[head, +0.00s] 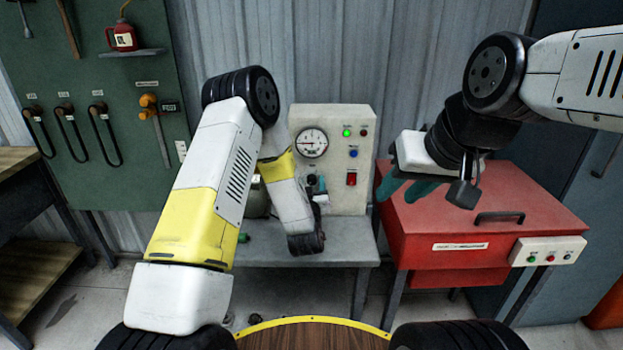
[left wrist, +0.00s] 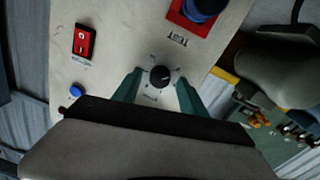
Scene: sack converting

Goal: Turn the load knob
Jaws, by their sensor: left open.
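The black load knob (left wrist: 160,76) with a pale pointer line sits on the face of the beige control box (head: 356,125) in the left wrist view. My left gripper (left wrist: 159,78) is open, its two green fingers on either side of the knob; I cannot tell whether they touch it. In the head view my left gripper (head: 317,184) is at the lower front of the box, and the knob is hidden there. My right gripper (head: 405,188) is open and empty above the red cabinet's left side.
The control box has a gauge (head: 312,143), a green lamp (head: 347,132) and a red switch (head: 351,179). A blue button (left wrist: 76,91) and a blue knob on a red plate (left wrist: 187,22) flank the load knob. The red cabinet (head: 480,215) stands right of the grey bench (head: 345,250).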

